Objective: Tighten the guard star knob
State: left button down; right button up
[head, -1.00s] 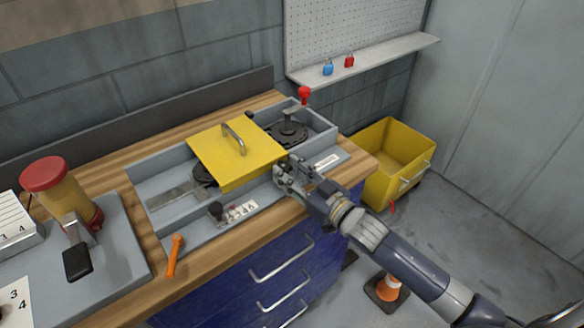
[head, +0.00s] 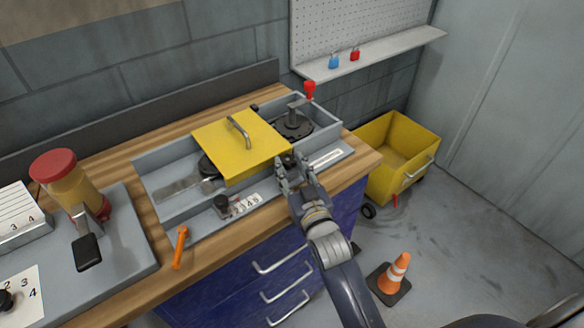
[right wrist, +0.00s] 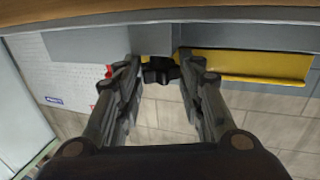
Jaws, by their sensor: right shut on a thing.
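The yellow guard (head: 240,146) with its grey handle (head: 238,130) lies over the middle of the grey runout trough (head: 172,206). The dark star knob (right wrist: 160,71) shows in the right wrist view, beside the guard's yellow edge (right wrist: 245,66). My right gripper (head: 290,172) is at the guard's front right corner. In the right wrist view its two fingers (right wrist: 160,66) stand on either side of the knob, shut on it. In the head view the fingers mostly hide the knob. My left gripper is not in view.
A black knob (head: 221,203) stands near a numbered plate on the trough's front ledge. An orange tool (head: 181,246) lies left of it. A red knob (head: 310,88) stands at the back right. A yellow bin (head: 388,184) and a cone (head: 394,272) are on the floor.

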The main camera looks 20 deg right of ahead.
jog(key=shift+r, duration=0.1)
dwell(0.3)
jog(key=o, duration=1.1)
jog(key=shift+c, duration=0.2)
jog(key=shift+s, duration=0.25)
jog(key=s, duration=1.1)
jog(key=shift+s+d, duration=0.2)
jog(key=shift+s, duration=0.05)
